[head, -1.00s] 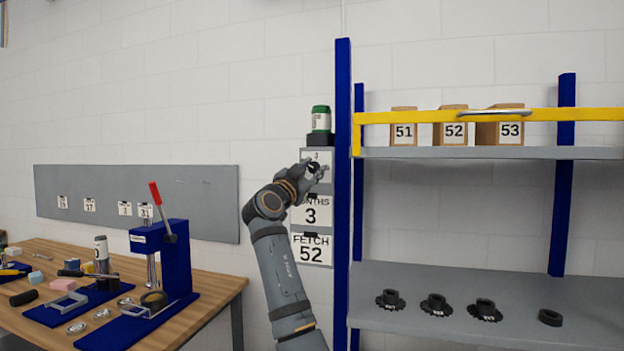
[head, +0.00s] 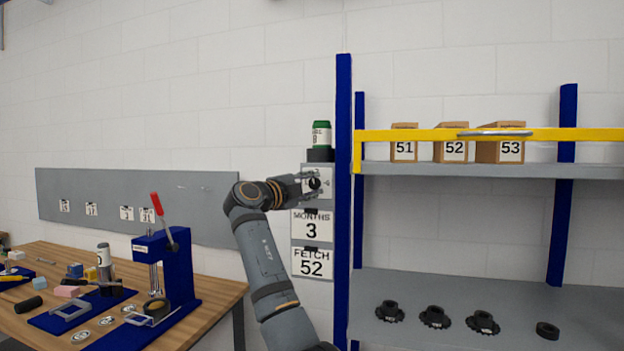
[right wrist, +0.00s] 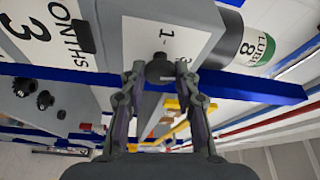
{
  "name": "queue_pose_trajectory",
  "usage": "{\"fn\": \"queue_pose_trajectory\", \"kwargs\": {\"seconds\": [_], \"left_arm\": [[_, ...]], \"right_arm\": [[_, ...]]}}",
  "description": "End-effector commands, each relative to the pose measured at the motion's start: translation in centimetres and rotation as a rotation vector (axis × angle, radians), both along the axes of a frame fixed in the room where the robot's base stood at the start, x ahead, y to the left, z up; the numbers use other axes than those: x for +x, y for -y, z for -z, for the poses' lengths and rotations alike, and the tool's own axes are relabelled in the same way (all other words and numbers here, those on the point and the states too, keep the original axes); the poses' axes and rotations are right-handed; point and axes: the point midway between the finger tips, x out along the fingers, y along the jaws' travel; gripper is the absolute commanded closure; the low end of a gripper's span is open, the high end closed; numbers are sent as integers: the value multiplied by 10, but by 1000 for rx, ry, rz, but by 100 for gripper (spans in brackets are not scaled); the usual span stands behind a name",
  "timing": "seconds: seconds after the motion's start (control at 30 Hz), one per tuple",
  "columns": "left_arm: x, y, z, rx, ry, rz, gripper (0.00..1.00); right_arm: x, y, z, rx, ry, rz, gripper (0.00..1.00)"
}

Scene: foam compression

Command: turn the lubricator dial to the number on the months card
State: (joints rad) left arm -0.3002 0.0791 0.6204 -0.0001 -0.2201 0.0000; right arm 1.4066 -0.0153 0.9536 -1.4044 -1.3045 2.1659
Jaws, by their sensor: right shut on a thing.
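The small dark dial knob (head: 314,184) is on that plate. My right gripper (head: 308,184) reaches it from the left. In the right wrist view its fingers (right wrist: 159,73) are on either side of the knob (right wrist: 159,68), shut on it. A 1 and part of another mark show on the plate; the pointer's setting cannot be read. The months card (head: 311,228) below reads 3. My left gripper is not in view.
A fetch card (head: 313,264) reading 52 hangs below. A blue rack post (head: 342,200) stands close right of the cards. The shelves hold boxes 51, 52 (head: 454,150) and 53, and dark round parts. A workbench with a blue press (head: 166,265) is at left.

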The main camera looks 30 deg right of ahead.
Motion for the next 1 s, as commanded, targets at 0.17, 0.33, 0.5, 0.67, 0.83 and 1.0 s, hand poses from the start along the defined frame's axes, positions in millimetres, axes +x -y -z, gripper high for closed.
{"fn": "queue_pose_trajectory", "kwargs": {"seconds": [0.17, 0.33, 0.5, 0.67, 0.83, 1.0], "left_arm": [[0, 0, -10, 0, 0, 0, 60], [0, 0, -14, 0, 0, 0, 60], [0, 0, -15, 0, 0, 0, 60], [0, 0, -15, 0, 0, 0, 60], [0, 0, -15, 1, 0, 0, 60], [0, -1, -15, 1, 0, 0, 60]], "right_arm": [[0, 0, -2, 63, 72, -1, 100], [0, 0, -1, 101, 117, -2, 100], [0, 0, 0, 120, 139, -1, 100], [0, 0, 0, 124, 144, -1, 100], [0, 0, 1, 124, 144, -1, 100], [0, 0, 1, 124, 143, -1, 61]]}}
